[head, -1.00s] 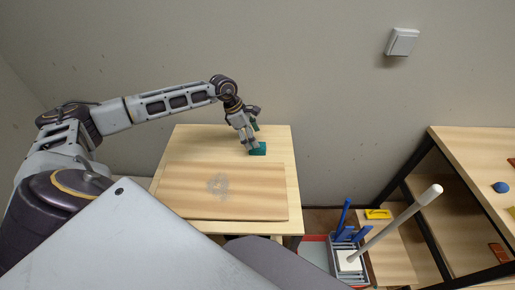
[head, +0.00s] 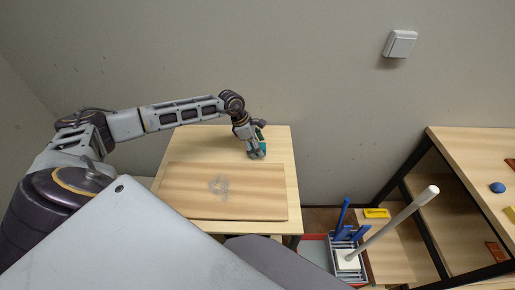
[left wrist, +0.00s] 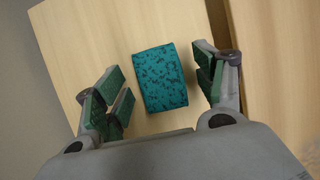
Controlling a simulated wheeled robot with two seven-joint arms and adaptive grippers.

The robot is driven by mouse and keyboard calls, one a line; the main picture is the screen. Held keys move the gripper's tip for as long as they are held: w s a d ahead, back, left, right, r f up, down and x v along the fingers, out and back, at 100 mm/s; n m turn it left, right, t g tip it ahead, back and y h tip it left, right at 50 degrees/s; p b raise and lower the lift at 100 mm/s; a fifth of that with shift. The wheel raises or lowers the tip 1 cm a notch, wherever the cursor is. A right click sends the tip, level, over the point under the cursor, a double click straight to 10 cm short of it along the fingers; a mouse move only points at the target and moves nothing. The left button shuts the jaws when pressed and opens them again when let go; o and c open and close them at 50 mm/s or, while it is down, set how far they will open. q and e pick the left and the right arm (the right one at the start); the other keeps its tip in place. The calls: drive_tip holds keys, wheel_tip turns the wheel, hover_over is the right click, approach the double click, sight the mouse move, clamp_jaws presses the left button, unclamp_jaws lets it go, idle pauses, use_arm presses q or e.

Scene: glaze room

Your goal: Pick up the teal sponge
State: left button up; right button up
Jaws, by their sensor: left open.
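The teal sponge (left wrist: 160,77) lies on the wooden table (head: 195,140), a dark-speckled block in the left wrist view. In the head view only a bit of the sponge (head: 263,147) shows behind my fingers. My left gripper (head: 256,154) points down over it. In the left wrist view the left gripper (left wrist: 163,88) is open, with green-padded fingers on either side of the sponge and a visible gap to each side. My right gripper is not in view.
A wooden board (head: 250,190) with a grey smudge lies on the table in front of the sponge. A crate (head: 348,262) with blue-handled tools stands to the right on the floor. A shelf unit (head: 450,165) stands further right, with a white pole (head: 395,222) before it.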

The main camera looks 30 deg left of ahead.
use_arm(q)
drive_tip(key=shift+d+f, duration=0.1)
drive_tip(key=shift+f, duration=0.25)
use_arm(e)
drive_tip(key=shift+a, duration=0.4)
use_arm(q)
drive_tip(key=c, duration=0.9)
drive_tip(key=shift+c, duration=0.2)
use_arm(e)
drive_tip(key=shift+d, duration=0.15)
use_arm(q)
drive_tip(key=shift+r, duration=0.15)
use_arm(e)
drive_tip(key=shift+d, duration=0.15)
